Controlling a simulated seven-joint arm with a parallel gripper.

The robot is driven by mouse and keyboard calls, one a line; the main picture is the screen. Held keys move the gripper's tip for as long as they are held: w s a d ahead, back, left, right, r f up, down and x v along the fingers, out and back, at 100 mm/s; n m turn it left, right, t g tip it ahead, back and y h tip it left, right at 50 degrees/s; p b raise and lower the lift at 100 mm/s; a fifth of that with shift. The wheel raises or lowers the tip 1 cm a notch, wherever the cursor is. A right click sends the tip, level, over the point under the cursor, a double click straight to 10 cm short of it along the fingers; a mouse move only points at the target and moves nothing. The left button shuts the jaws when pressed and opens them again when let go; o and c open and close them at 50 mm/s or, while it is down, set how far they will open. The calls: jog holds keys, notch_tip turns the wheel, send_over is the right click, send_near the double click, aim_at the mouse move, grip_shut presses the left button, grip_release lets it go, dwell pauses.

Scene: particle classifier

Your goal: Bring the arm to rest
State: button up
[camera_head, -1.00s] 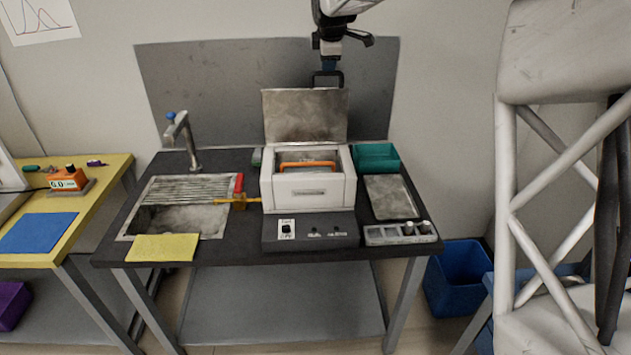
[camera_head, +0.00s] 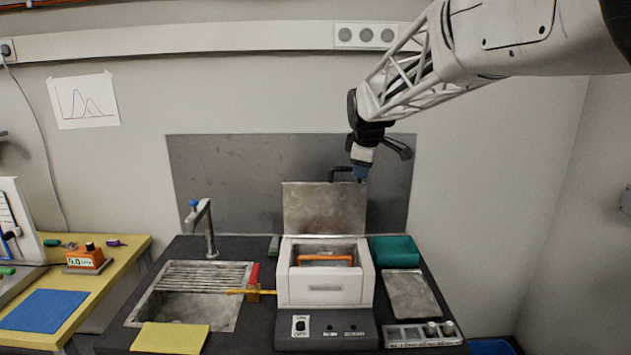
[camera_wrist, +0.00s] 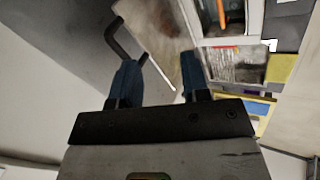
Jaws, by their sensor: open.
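My gripper (camera_head: 361,174) hangs in the air above and behind the white machine, near the top edge of its raised metal lid. In the wrist view its two blue fingers (camera_wrist: 160,88) stand apart with nothing between them. The white machine (camera_head: 325,290) stands on the dark bench with its lid (camera_head: 324,208) up. An orange handle (camera_head: 325,258) shows inside its open top. A dark bracket-shaped bar (camera_wrist: 122,45) shows beside the left finger; whether it touches is unclear.
A sink (camera_head: 190,308) with a tap (camera_head: 205,225) lies left of the machine. A teal bin (camera_head: 394,250), metal tray (camera_head: 410,292) and a holder (camera_head: 423,336) are on the right. A grey panel (camera_head: 225,170) stands behind. The air right of my gripper is free.

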jog(key=s+d+f+m+g, duration=0.1)
jog(key=s+f+m, duration=0.3)
jog(key=s, duration=1.2)
jog(key=s+d+f+m+g, duration=0.1)
jog(key=s+d+f+m, duration=0.2)
jog(key=s, duration=1.3)
jog(key=s+d+f+m+g, duration=0.1)
jog(key=s+f+m, duration=0.6)
jog(key=s, duration=0.9)
jog(key=shift+d+m, duration=0.4)
jog(key=shift+d, duration=0.15)
